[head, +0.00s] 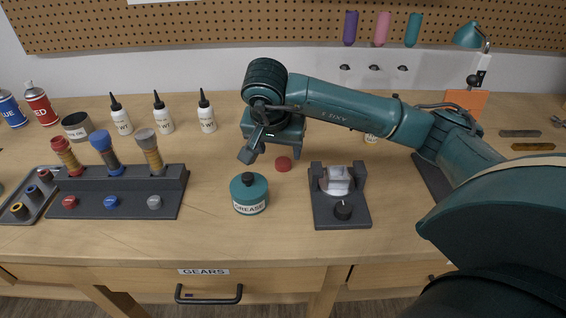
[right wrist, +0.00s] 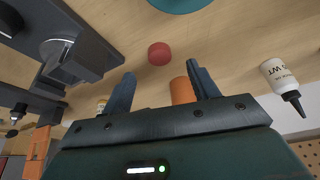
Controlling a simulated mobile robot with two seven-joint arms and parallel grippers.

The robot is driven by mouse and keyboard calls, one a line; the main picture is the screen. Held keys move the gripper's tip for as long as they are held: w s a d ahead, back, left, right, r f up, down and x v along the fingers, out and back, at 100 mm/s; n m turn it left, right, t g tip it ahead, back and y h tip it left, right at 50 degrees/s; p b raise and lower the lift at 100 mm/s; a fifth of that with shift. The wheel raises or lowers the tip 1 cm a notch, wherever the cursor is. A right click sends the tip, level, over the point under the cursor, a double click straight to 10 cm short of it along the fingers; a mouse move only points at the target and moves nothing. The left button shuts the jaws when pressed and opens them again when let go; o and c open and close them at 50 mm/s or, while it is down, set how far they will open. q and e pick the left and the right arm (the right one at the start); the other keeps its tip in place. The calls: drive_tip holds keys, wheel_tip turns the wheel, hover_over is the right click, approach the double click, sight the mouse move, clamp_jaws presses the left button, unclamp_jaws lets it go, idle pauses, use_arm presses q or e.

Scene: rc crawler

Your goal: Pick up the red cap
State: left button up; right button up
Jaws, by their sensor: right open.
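A small round red cap (head: 283,163) lies on the wooden bench, just right of my right gripper's fingers in the head view. My right gripper (head: 256,147) is above the bench, pointing down, open and empty. In the right wrist view the red cap (right wrist: 159,53) lies beyond and between the spread fingertips (right wrist: 162,85), apart from them. An orange cylinder (right wrist: 182,90) shows beside the right-hand finger in that view, partly hidden by the gripper. My left gripper is not in view.
A teal grease tin (head: 249,193) stands left of and nearer than the cap. A dark fixture (head: 341,215) with a knob is to its right. White bottles (head: 207,112) stand behind left. A rack (head: 120,208) with shocks and coloured caps, one red, is farther left.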

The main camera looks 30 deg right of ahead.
sight(283, 163)
drive_tip(key=p+x, duration=0.1)
drive_tip(key=x, duration=0.4)
drive_tip(key=shift+w+d+f, duration=0.1)
drive_tip(key=shift+d+f, duration=0.1)
drive_tip(key=shift+f, duration=0.15)
drive_tip(key=c, duration=1.1)
